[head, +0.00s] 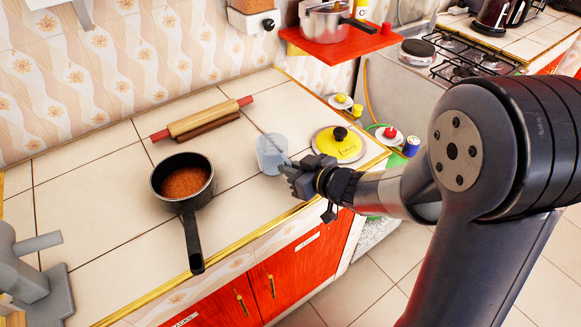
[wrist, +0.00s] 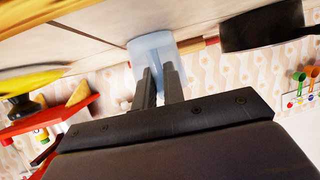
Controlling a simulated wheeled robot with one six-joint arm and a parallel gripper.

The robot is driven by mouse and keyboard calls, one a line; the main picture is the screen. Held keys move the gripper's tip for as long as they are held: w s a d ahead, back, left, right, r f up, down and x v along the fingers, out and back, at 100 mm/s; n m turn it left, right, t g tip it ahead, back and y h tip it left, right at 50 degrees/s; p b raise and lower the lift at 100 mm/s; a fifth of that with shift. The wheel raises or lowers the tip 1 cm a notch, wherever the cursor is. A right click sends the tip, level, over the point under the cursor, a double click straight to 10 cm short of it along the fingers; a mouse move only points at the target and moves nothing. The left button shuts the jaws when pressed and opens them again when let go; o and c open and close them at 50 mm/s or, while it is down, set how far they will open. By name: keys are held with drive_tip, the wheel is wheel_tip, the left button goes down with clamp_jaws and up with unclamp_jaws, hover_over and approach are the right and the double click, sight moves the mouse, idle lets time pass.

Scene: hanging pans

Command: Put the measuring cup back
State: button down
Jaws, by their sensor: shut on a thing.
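The measuring cup (head: 268,153) is a pale, see-through cup over the tiled counter, between the rolling pin and the yellow lid. It looks upright in the head view. My gripper (head: 287,168) reaches in from the right and is shut on the cup's near right side. In the wrist view the cup (wrist: 150,48) is at the tips of my two fingers (wrist: 158,76), and the picture is turned over, with the counter at the top. I cannot tell whether the cup's base touches the counter. The fingertips partly cover the cup.
A black saucepan (head: 186,184) with brown contents stands left, its handle over the front edge. A rolling pin (head: 203,118) lies behind. A yellow lid (head: 338,144) lies right of the cup. A red shelf (head: 340,44) holds a pot. Coloured cups (wrist: 300,80) hang on the wall.

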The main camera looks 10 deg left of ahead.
drive_tip(key=c, duration=1.5)
unclamp_jaws()
drive_tip(key=shift+f, duration=0.1)
drive_tip(key=shift+d+r, duration=0.1)
drive_tip(key=shift+r, duration=0.2)
drive_tip(key=p+v, duration=0.2)
drive_tip(key=v, duration=0.9)
drive_tip(key=shift+s+d, duration=0.2)
drive_tip(key=shift+d, duration=0.15)
